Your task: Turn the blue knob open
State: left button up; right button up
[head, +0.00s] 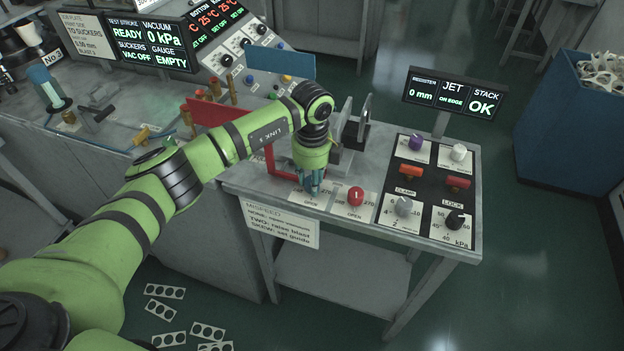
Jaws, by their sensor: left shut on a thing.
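My left gripper (311,184) points down at the front left of the small grey table. It is shut over the labelled dial plate (299,197) left of the red knob. The blue knob is mostly hidden by the fingers; only bluish patches show there, and its pointer angle cannot be read. The plate carries the word OPEN. The red knob (356,196) stands on a similar plate just to the right, clear of the fingers. My right gripper is out of view.
A black control panel (427,190) with purple, white, grey and black knobs and two red-orange switches lies to the right. Upright metal plates (364,119) and a red frame (270,163) stand close behind my gripper. A display (453,94) stands behind the panel.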

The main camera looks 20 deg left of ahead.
pick_arm(q)
jog(key=m+b, duration=0.2)
jog(key=shift+f+m+b, duration=0.2)
jog(key=shift+m+b, duration=0.1)
jog(key=shift+m, duration=0.1)
jog(key=m+b, duration=0.4)
jog(key=m, duration=0.1)
jog(key=shift+b, duration=0.4)
jog(key=m+b, duration=0.3)
jog(key=m, duration=0.2)
jog(key=m+b, duration=0.3)
jog(key=m, duration=0.1)
jog(key=m+b, duration=0.1)
jog(key=m, duration=0.3)
jog(key=m+b, duration=0.1)
jog(key=m, duration=0.3)
jog(key=shift+r+m, duration=0.1)
jog(key=shift+m, duration=0.2)
jog(key=m+b, duration=0.1)
jog(key=m, duration=0.3)
jog(key=shift+m, duration=0.3)
jog(key=m, duration=0.5)
jog(key=shift+m, duration=0.3)
